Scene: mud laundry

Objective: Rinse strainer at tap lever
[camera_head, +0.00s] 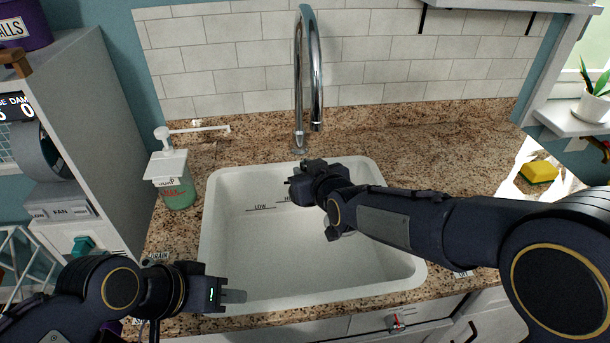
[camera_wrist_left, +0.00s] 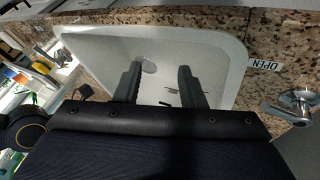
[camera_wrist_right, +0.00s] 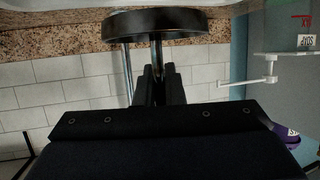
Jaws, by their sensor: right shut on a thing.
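The strainer (camera_wrist_right: 155,25) is a dark round disc on a thin stem, held between the fingers of my right gripper (camera_wrist_right: 156,80). In the head view my right gripper (camera_head: 300,180) is over the back of the white sink (camera_head: 225,240), in front of the chrome tap (camera_head: 300,90); the strainer is hard to make out there. My left gripper (camera_head: 235,296) is open and empty at the sink's front left corner, and its parted fingers (camera_wrist_left: 158,85) show in the left wrist view. A chrome fitting (camera_wrist_left: 292,104), perhaps the tap lever, is near an OPEN label.
A green soap pump bottle (camera_head: 177,185) stands left of the sink. A yellow sponge (camera_head: 538,172) lies at the far right. A small red and grey fitting (camera_head: 396,321) is on the cabinet front. The counter (camera_head: 430,140) behind right is clear.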

